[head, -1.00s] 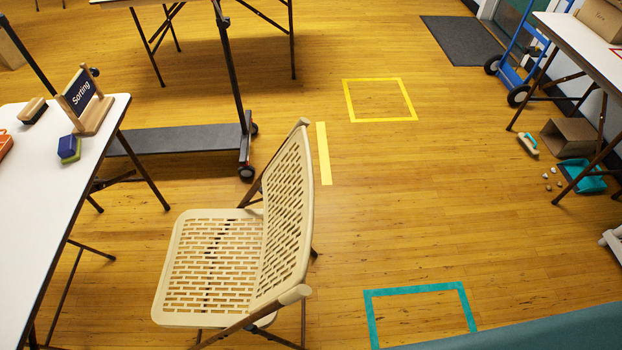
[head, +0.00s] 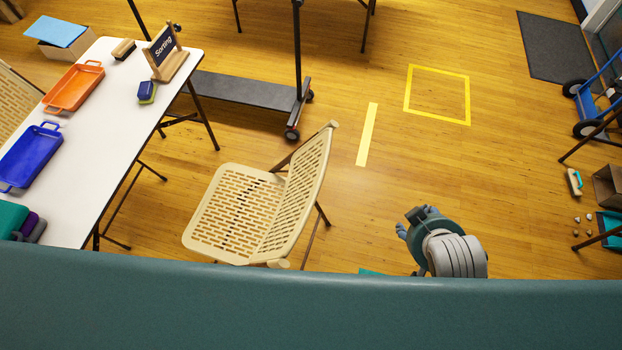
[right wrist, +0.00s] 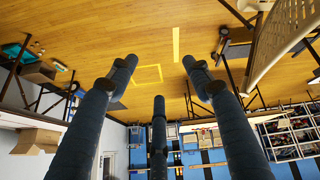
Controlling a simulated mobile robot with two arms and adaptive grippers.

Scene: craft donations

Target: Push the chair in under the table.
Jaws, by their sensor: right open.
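The cream folding chair (head: 238,212) with a slotted seat and back stands upright on the wood floor in the head view. Its seat faces the white table (head: 128,108) at left, and its backrest is on the side away from the table. Floor shows between the seat and the table edge. My right gripper (head: 408,226) is open and empty, to the right of the backrest and apart from it. Its spread dark fingers (right wrist: 158,78) fill the right wrist view, with part of the chair (right wrist: 284,38) at the upper right. My left gripper is not in view.
The table holds an orange tray (head: 75,88), a blue tray (head: 30,157) and a Sorting sign (head: 161,46). A wheeled rack (head: 235,90) stands behind the chair. Yellow tape (head: 367,135) marks the floor. A blue hand truck (head: 597,92) is at far right. Floor right of the chair is mostly clear.

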